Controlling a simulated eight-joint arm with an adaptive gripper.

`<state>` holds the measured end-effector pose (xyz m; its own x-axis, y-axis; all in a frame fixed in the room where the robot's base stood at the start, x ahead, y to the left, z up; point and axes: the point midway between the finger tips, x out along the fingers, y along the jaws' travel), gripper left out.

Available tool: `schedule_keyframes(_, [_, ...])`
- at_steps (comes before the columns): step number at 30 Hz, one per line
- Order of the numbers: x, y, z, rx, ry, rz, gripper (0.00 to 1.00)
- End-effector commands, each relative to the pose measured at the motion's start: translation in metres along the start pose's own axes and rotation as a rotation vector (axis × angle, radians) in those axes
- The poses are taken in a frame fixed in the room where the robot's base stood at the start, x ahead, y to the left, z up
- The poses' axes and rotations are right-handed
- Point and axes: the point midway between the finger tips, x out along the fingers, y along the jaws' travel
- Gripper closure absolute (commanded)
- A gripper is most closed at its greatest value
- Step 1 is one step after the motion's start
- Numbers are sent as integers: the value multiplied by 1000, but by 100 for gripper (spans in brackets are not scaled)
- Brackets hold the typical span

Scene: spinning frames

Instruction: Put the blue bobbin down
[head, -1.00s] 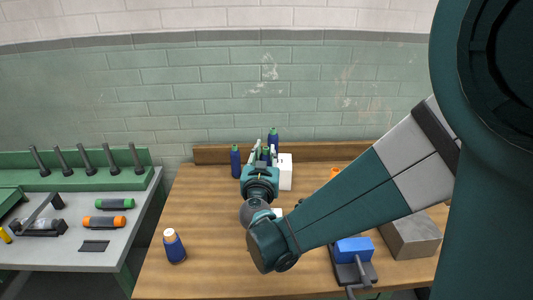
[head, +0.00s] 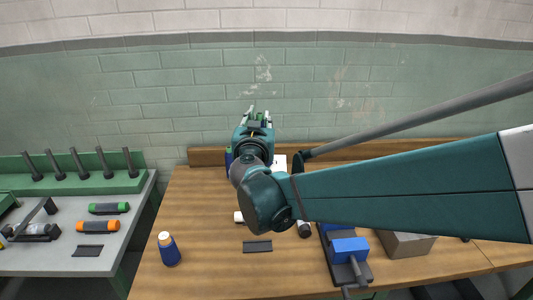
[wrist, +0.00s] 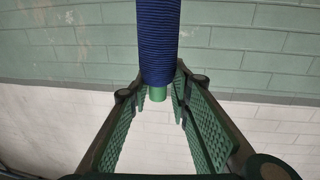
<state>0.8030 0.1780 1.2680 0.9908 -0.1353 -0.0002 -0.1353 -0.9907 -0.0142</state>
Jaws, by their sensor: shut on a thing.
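A blue bobbin (wrist: 158,45) with a green end is held between the textured green fingers of my gripper (wrist: 158,105) in the wrist view. Its other end runs out of the top of that picture. In the head view my gripper (head: 257,116) is raised in front of the green wall, above the back of the wooden table (head: 205,225). The held bobbin is mostly hidden there by the gripper body. Another blue bobbin (head: 228,156) stands at the back of the table, partly hidden by my arm. A blue bobbin with a cream top (head: 169,250) stands at the front left.
A dark plate (head: 257,246), a blue clamp (head: 349,248) and a grey block (head: 406,244) lie toward the front. The left bench carries green (head: 109,208) and orange (head: 97,226) bobbins and a green peg rack (head: 85,180).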

Motion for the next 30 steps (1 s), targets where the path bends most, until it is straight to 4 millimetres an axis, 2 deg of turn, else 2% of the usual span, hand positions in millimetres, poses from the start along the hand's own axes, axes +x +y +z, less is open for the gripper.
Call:
schedule_keyframes(3, [0, 0, -28, 0, 0, 0, 100])
schedule_keyframes(6, [0, 0, -47, 0, 0, 0, 100])
schedule_keyframes(14, [0, -1, -84, 0, 0, 0, 100])
schedule_keyframes(22, [0, -2, -111, 0, 0, 0, 100])
schedule_keyframes(30, [22, -1, -114, -1, 0, 2, 100])
